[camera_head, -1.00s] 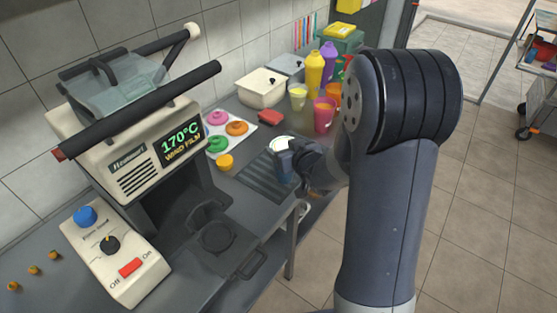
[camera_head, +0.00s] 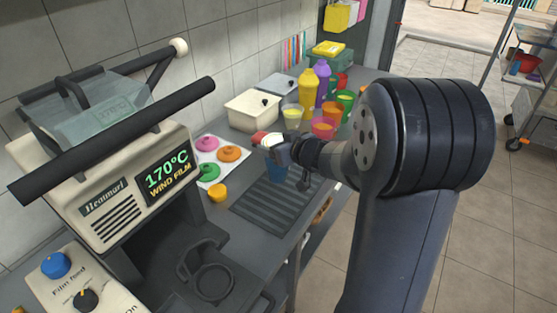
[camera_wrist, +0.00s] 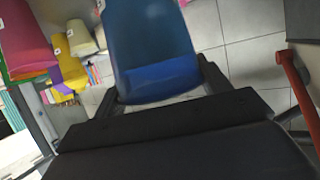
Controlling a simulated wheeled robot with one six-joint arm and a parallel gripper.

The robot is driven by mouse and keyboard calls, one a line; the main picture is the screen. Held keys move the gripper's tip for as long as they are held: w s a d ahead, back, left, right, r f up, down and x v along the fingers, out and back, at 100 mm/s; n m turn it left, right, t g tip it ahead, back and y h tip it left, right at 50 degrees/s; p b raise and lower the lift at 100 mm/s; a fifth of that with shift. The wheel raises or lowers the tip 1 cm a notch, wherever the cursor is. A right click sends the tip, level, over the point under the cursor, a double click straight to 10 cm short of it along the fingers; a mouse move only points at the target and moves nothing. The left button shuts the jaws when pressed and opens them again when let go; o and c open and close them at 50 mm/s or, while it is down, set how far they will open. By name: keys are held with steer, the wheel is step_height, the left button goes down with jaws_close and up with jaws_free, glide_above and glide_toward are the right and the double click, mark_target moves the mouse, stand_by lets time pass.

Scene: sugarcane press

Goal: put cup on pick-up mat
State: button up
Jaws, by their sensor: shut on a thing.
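My gripper (camera_head: 278,154) is shut on a blue cup (camera_head: 276,173), which it holds from the right side. The cup looks about upright, with a pale top. The cup (camera_wrist: 155,55) also fills the upper middle of the wrist view, between the two dark fingers of my gripper (camera_wrist: 159,86). A dark ribbed mat (camera_head: 262,212) lies on the counter. The cup overlaps the mat's far end in the head view. I cannot tell whether its base touches the mat. The gripper and cup hide part of that end.
A Heamarl sealing machine (camera_head: 110,190) stands at left. Behind the mat are a white tray with coloured rings (camera_head: 228,154), a cream container (camera_head: 254,110) and several coloured cups and bottles (camera_head: 308,85). A small orange cup (camera_head: 217,192) stands left of the mat.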

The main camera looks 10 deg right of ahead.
steer(key=shift+f+b, duration=1.15)
steer(key=shift+f, duration=2.7)
steer(key=o, duration=1.8)
steer(key=shift+o, duration=0.2)
steer(key=shift+s+d+r, duration=0.1)
steer(key=shift+s+r, duration=0.15)
steer(key=shift+r, duration=0.05)
steer(key=p+v, duration=0.2)
steer(key=v, duration=0.9)
steer(key=shift+s, duration=0.2)
steer(key=shift+d, duration=0.1)
